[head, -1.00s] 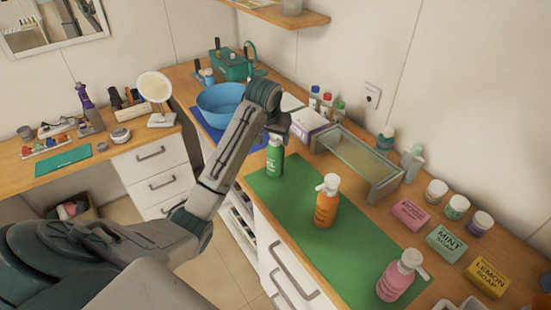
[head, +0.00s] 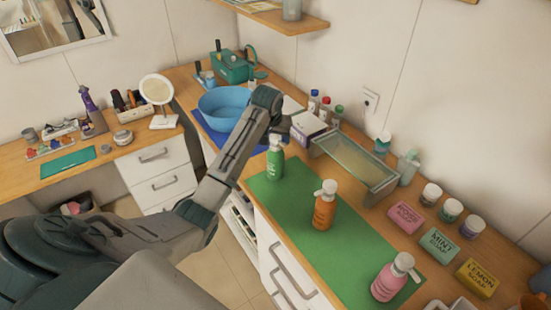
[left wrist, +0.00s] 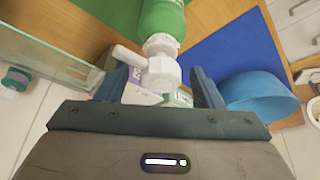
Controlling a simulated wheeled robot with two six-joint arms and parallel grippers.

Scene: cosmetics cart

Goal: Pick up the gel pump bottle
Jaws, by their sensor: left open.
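The green gel pump bottle (head: 275,164) with a white pump top stands upright at the far end of the green mat (head: 332,258). My left gripper (head: 279,128) is above and behind its pump in the head view. In the left wrist view the green bottle (left wrist: 162,20) enters from the top, and its white pump head shows between the two spread fingers of my open left gripper (left wrist: 160,82). I cannot tell whether a finger touches the pump. My right gripper is not in view.
An orange pump bottle (head: 324,206) and a pink pump bottle (head: 394,279) stand on the same mat. A glass-topped stand (head: 352,166) is to the right. A blue bowl (head: 222,104) is behind my left arm. Soap boxes and jars line the right side.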

